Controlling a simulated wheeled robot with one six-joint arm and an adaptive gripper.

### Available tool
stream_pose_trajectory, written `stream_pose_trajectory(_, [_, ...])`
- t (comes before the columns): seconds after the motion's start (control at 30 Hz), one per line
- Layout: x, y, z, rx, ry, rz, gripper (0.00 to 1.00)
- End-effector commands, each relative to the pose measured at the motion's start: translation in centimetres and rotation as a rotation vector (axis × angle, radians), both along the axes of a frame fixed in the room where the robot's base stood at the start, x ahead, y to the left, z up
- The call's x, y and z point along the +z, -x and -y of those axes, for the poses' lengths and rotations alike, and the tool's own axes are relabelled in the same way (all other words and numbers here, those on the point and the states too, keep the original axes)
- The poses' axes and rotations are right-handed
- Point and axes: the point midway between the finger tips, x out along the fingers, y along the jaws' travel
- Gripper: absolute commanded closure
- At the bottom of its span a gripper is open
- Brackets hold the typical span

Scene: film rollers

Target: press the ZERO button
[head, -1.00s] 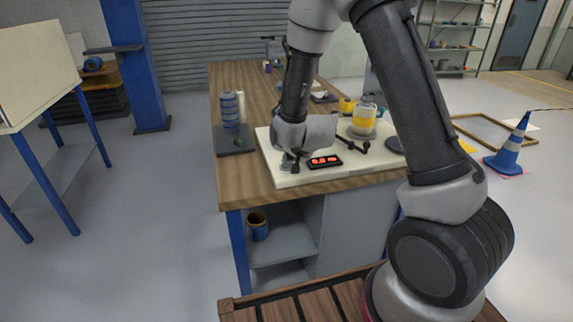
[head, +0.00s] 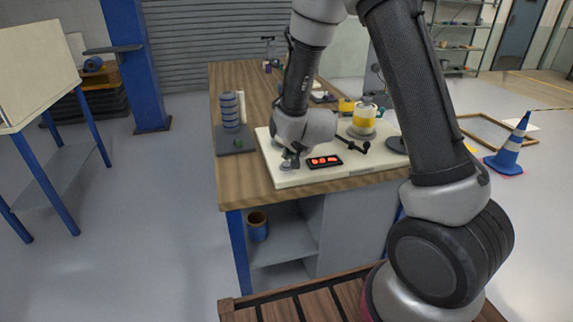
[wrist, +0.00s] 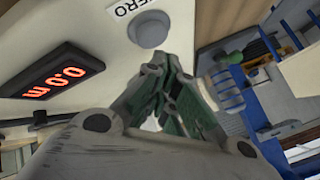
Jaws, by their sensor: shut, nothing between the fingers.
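The ZERO button (wrist: 148,29) is a round grey disc on a pale board, beside a white label (wrist: 130,7) reading ZERO. My gripper (wrist: 158,70) is shut and empty. In the wrist view its tips lie just below the button, and the button's whole face shows. A small gap shows between them in the picture; I cannot tell its depth. In the head view my gripper (head: 289,162) is over the front left of the board, where the button cannot be made out clearly. A black display (wrist: 52,75) with red digits, apparently 0.0 m, lies beside the button.
The pale board (head: 350,175) rests on a wooden bench (head: 236,185). A blue ringed stack (head: 230,112) stands on a dark plate left of the board. A yellow and clear cylinder (head: 364,121) and a black lever (head: 353,146) stand right of my gripper.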

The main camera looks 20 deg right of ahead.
Motion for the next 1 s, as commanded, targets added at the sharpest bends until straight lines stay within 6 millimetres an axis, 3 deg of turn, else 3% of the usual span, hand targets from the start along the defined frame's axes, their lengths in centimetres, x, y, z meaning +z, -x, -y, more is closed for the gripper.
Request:
stream_pose_trajectory(0.17, [0.2,0.0,0.0,0.000,0.000,0.001,1.00])
stream_pose_trajectory(0.67, [4.7,-0.1,0.0,-0.001,0.000,0.002,1.00])
stream_pose_trajectory(1.0, [5.0,0.0,0.0,0.000,0.000,0.000,1.00])
